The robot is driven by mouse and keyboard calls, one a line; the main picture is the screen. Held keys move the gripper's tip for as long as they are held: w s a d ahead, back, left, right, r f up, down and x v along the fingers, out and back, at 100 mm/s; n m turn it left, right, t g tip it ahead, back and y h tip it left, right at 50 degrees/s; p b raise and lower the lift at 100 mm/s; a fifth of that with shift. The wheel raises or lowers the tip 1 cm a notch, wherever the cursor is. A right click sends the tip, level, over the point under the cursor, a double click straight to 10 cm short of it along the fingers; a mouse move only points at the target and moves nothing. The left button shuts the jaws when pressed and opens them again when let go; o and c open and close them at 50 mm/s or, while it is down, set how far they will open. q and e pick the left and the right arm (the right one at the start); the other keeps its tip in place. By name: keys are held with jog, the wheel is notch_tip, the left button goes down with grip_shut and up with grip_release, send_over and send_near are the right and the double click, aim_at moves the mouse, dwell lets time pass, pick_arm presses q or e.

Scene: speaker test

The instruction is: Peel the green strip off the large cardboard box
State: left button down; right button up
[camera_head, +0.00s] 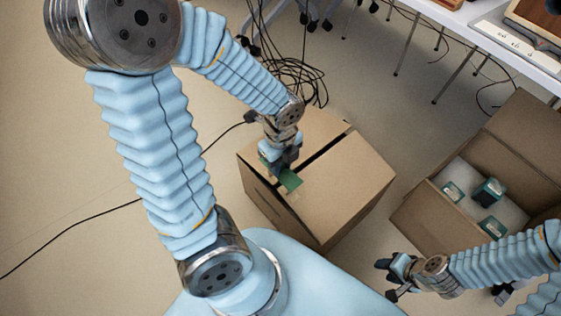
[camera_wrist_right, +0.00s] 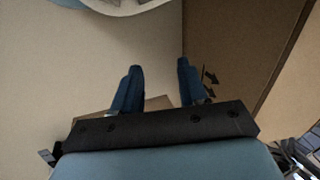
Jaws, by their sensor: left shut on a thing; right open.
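The large cardboard box (camera_head: 345,185) stands closed on the floor in the middle of the head view, with a dark seam across its top. The green strip (camera_head: 290,180) shows at the box's top, near its left edge, just below my left gripper (camera_head: 280,165). My left gripper is shut on the green strip, and its fingers hide part of it. I cannot tell how much of the strip still touches the box. My right gripper (camera_head: 390,278) is open and empty, to the right of and nearer than the box. Its two blue fingers (camera_wrist_right: 155,90) stand apart in the right wrist view.
Black cables (camera_head: 300,78) lie coiled behind the large box. A white table (camera_head: 480,45) with thin legs stands at the upper right. Floor at the left is mostly clear.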

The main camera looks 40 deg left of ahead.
pick_arm(q)
jog(key=shift+r+p, duration=0.4)
jog(key=shift+r, duration=0.05)
pick_arm(e)
jog(key=shift+r, duration=0.45)
jog(key=shift+a, duration=0.1)
pick_arm(q)
notch_tip(320, 180, up, 3)
jog(key=p, duration=0.3)
jog(key=shift+r, duration=0.1)
jog(key=shift+r+p, duration=1.9)
jog(key=shift+r, duration=0.45)
pick_arm(e)
notch_tip(320, 180, up, 7)
jog(key=a, duration=0.1)
jog(key=shift+s+a, duration=0.3)
jog(key=shift+s, duration=0.05)
jog(key=shift+f, duration=0.1)
